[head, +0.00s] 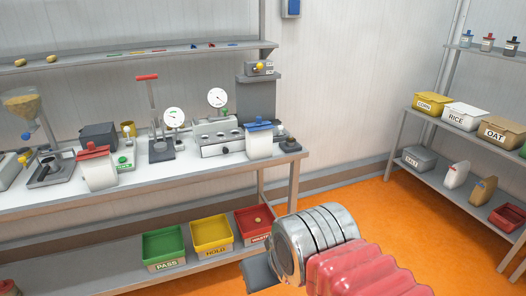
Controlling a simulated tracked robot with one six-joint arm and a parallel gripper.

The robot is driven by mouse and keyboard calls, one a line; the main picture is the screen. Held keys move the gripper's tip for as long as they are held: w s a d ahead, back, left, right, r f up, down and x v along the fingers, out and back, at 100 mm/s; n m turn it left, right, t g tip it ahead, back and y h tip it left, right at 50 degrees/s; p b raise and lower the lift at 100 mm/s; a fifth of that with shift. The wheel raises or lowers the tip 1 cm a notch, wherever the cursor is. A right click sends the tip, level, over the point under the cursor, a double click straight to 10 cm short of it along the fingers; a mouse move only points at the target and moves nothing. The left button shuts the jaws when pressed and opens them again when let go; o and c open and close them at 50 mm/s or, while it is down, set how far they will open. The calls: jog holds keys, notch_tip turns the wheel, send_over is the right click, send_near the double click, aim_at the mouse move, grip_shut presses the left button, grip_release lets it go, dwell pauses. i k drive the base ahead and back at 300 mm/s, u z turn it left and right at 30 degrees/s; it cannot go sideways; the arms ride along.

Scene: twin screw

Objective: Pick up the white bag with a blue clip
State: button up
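A white bag with a blue clip (259,142) stands upright on the right part of the bench top. The blue clip sits across its top. A similar white bag with a red clip (97,172) stands at the left of the bench. My arm, with its red bellows and metal rings, reaches in from the bottom right, below and in front of the bench, apart from the blue-clip bag. A dark grey part shows beside the rings, but I cannot make out gripper fingers or whether they hold anything.
The bench (155,187) holds gauges, a scale and a lever press near the bags. Green, yellow and red bins (163,249) line its lower shelf. A right-hand rack (405,165) holds labelled bins and small containers. The orange floor (385,215) between is clear.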

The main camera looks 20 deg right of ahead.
aim_at(259, 144)
jog(key=k, duration=0.25)
jog(key=u, duration=0.55)
jog(key=i, duration=2.05)
jog(key=z, duration=0.8)
jog(key=i, duration=0.7)
jog(key=z, duration=0.25)
